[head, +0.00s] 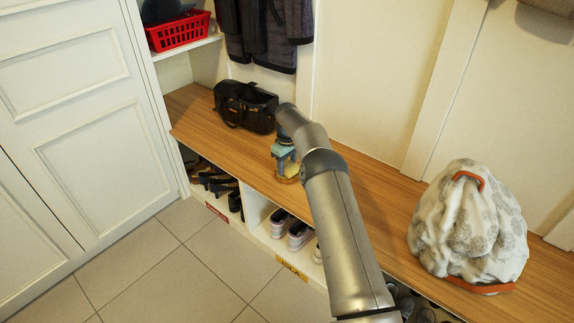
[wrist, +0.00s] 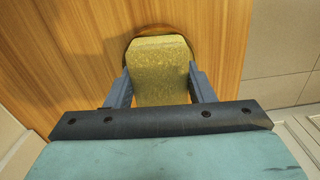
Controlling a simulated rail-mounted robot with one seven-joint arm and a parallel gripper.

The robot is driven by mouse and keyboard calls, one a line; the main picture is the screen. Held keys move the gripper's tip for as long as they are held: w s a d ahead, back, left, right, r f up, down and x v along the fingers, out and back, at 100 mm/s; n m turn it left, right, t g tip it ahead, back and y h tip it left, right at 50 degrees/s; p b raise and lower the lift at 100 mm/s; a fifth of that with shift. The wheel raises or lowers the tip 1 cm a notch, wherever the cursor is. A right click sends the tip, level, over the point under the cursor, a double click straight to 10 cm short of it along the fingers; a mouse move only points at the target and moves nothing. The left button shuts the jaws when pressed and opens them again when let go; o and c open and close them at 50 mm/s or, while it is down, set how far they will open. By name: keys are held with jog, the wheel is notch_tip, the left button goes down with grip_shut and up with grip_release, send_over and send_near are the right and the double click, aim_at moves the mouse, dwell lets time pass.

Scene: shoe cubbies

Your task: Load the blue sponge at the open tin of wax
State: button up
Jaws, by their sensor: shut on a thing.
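My gripper (wrist: 162,88) is shut on a sponge (wrist: 162,70), with one finger on each side. The sponge face I see is mottled yellow; I see no blue on it. In the head view my gripper (head: 285,164) is low over the wooden bench, with a bit of the yellow sponge (head: 291,169) showing. A round, dark-rimmed thing, seemingly the open tin of wax (wrist: 193,43), lies on the bench behind the sponge's far end. The sponge hides most of its inside. I cannot tell whether the sponge touches the wax.
A black bag (head: 245,106) stands on the wooden bench (head: 375,190) just behind and left of my gripper. A patterned backpack (head: 470,225) sits at the right. Shoes fill cubbies below. Coats (head: 265,30) hang above. Bare bench lies between my arm and the backpack.

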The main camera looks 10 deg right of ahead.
aim_at(287, 164)
jog(key=shift+r+p, duration=2.1)
jog(key=shift+r, duration=1.2)
